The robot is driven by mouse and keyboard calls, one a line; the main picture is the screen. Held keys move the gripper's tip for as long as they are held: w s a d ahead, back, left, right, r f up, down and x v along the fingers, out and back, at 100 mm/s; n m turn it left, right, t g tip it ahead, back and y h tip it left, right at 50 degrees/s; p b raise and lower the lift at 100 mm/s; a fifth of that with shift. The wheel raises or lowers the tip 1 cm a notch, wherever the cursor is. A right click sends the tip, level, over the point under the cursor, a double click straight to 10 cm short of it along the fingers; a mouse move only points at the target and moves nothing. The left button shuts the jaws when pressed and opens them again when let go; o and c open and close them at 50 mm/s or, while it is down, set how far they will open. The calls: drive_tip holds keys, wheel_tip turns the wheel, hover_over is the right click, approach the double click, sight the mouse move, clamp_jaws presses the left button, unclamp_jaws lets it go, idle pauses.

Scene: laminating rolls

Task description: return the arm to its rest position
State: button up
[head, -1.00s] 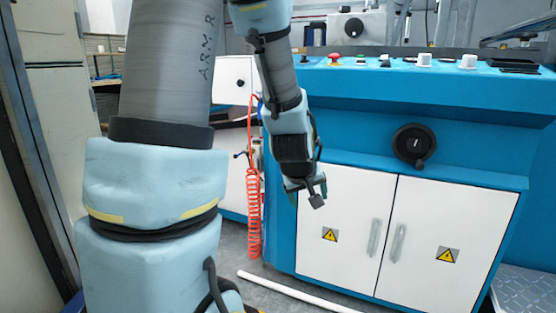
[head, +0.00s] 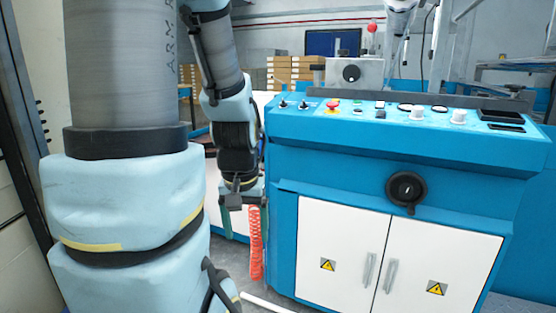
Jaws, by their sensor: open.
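My arm hangs down at the left of the head view, its wrist folded downward. My gripper (head: 240,219) points down at the arm's end, just left of the blue machine's front edge. I cannot tell how much gap lies between the gripper and the hose.
The blue laminating machine (head: 300,240) with white doors (head: 340,245) and a black handwheel (head: 407,189) fills the right. Its control panel (head: 390,112) carries knobs and a red button. A white tube (head: 266,302) lies on the floor.

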wheel_tip(320, 180, up, 18)
drive_tip(key=p, duration=1.6)
drive_tip(key=shift+c, duration=0.3)
